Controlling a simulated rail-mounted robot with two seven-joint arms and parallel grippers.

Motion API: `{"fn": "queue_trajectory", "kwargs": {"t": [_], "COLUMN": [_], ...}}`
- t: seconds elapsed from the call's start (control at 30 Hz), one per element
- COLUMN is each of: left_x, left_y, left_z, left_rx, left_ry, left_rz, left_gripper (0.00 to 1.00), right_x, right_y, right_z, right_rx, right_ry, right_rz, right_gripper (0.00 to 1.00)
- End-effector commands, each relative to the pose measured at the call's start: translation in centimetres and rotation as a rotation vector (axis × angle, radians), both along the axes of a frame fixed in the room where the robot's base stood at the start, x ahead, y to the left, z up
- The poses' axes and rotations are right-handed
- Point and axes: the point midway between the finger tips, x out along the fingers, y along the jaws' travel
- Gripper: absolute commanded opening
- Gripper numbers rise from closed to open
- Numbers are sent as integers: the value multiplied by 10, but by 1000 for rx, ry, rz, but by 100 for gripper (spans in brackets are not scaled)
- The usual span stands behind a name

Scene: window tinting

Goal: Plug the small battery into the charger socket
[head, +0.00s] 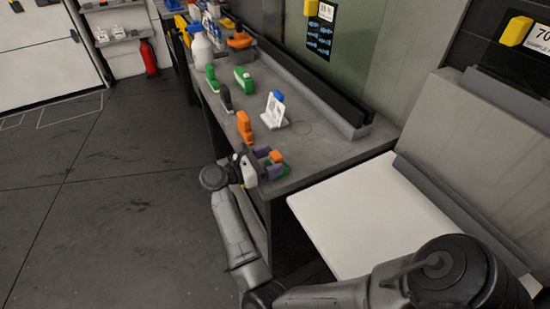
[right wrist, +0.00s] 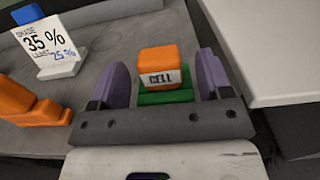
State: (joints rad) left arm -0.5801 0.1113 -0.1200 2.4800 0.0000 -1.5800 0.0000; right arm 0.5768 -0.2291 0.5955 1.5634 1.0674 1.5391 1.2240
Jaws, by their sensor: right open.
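An orange block labelled "CELL" (right wrist: 160,63), which looks like the small battery, sits on or in a green base (right wrist: 165,97) on the bench. I cannot tell whether the green base is the charger or part of the battery. In the head view the orange block (head: 277,157) is at the bench's near end. My right gripper (right wrist: 162,78) is open, with one purple finger on each side of the orange block and gaps beside it. In the head view the right gripper (head: 266,161) is low over the bench edge. My left gripper is not in view.
Another orange item (head: 245,126) stands further along the bench (head: 315,143). A white tabletop (head: 365,220) is to the right.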

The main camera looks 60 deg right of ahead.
Motion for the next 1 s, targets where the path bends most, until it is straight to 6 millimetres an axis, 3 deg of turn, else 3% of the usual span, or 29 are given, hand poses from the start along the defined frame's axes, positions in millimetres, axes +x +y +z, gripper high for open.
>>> {"fn": "queue_trajectory", "kwargs": {"t": [0.5,0.73,1.0], "left_x": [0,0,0], "left_y": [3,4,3], "left_z": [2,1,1], "left_rx": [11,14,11], "left_ry": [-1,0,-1], "left_rz": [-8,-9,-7], "left_gripper": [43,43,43], "right_x": [53,64,67], "right_y": [81,98,102], "right_z": [1,0,1], "right_rx": [1,0,0], "right_ry": [-1,-1,-2], "right_rz": [2,2,0], "right_gripper": [72,72,72]}}
